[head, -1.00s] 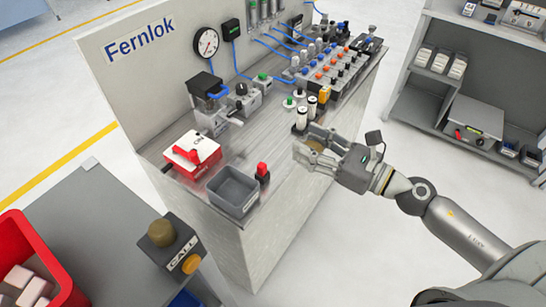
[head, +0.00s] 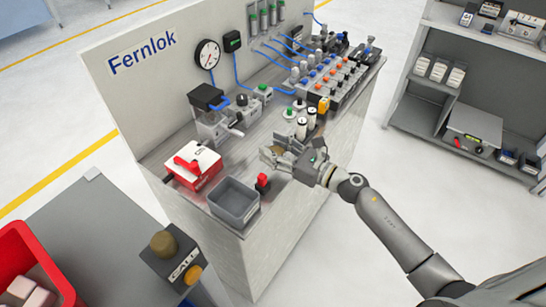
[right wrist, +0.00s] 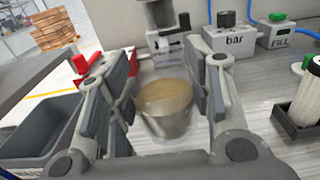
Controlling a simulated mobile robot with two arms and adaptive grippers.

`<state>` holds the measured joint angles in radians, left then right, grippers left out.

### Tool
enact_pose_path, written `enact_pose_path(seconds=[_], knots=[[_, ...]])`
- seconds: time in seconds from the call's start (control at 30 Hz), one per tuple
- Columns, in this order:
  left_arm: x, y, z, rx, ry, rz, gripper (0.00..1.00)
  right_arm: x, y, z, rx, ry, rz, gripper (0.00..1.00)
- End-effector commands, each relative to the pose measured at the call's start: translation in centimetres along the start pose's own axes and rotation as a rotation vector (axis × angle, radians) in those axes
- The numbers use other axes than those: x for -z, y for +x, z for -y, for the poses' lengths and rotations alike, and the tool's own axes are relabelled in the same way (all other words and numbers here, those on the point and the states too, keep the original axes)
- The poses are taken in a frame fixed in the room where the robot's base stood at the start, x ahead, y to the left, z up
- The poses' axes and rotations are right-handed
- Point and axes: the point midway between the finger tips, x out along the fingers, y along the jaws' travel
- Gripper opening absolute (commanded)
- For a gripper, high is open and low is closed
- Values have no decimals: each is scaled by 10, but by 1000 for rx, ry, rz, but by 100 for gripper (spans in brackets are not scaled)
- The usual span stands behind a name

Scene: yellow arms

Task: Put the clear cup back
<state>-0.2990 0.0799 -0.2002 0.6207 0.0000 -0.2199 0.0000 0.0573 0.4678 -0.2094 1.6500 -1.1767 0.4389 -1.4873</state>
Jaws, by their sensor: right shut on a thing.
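The clear cup (right wrist: 164,108), with a tan tint inside, sits between the fingers of my right gripper (right wrist: 163,75) in the right wrist view. It looks upright and slightly blurred. In the head view my right gripper (head: 273,156) is shut on it above the bench top, right of the grey unit with a black top (head: 208,100). The fingers mostly hide the cup there. In the right wrist view the grey unit (right wrist: 166,45) stands just beyond the cup. My left gripper is not in view.
On the bench (head: 200,208) are a red-and-white box (head: 193,166), a grey bin (head: 233,202) and a red-topped item (head: 262,183). White cylinders (head: 306,122) stand just behind my gripper. The call-button box (head: 172,255) stands at lower left.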

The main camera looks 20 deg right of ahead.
Motion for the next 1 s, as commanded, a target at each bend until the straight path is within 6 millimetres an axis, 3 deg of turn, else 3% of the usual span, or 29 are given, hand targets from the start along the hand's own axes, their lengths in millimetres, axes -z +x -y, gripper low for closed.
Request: enact_pose_path(seconds=[0.23, 0.5, 0.87, 0.9, 1.0], knots=[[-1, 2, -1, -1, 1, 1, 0, 13, 11, 4, 1, 3, 2, 31], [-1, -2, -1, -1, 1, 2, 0, 41, 10, 4, 0, 1, 0, 31], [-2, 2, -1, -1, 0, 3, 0, 46, 10, 4, 0, -1, 0, 31], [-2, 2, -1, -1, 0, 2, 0, 46, 10, 4, 0, -1, 0, 48], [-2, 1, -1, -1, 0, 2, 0, 44, 10, 4, 0, -1, 0, 61]])
